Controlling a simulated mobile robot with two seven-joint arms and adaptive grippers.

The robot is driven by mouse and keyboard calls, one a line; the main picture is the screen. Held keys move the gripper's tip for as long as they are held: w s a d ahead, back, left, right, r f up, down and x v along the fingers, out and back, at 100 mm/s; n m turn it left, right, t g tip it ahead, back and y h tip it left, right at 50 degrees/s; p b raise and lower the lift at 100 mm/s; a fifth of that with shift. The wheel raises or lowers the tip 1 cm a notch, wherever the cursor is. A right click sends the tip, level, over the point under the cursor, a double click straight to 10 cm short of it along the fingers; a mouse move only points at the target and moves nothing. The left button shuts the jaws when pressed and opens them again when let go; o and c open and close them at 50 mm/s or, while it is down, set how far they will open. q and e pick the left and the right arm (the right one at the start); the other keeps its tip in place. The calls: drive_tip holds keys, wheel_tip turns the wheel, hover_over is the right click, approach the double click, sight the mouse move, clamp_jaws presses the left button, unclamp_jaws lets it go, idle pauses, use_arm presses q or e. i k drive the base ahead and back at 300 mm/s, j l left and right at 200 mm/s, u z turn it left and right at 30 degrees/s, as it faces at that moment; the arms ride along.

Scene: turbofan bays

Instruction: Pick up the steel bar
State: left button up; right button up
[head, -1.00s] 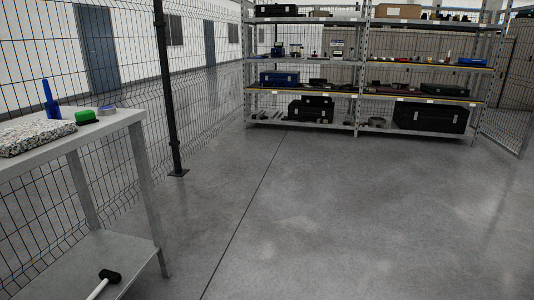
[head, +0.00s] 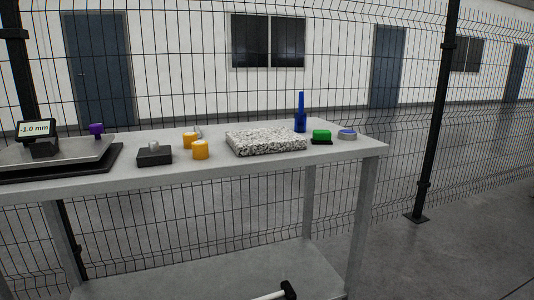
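I cannot make out a steel bar for certain. A small pale grey piece (head: 198,131) shows beside a yellow cylinder (head: 189,140) on the grey workbench (head: 352,158), too small to identify. A second yellow cylinder (head: 200,150) stands in front of them. A dark block (head: 154,157) with a small metallic knob on top sits to their left. Neither of my grippers is in view.
A speckled stone slab (head: 265,141), blue tool (head: 300,115), green-topped item (head: 321,135) and round blue-grey item (head: 347,134) stand on the right. A display reading "-1.0 mm" (head: 36,130) and a purple knob (head: 96,129) are left. A hammer (head: 289,290) lies on the lower shelf. Mesh fence (head: 400,130) runs behind.

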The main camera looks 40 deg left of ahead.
sight(196, 129)
drive_tip(key=i+l+u, duration=0.15)
drive_tip(key=u, duration=0.25)
drive_tip(key=i+l+u, duration=0.1)
drive_tip(key=l+u, duration=0.55)
drive_tip(key=u, duration=0.15)
drive_tip(key=i+l, duration=0.05)
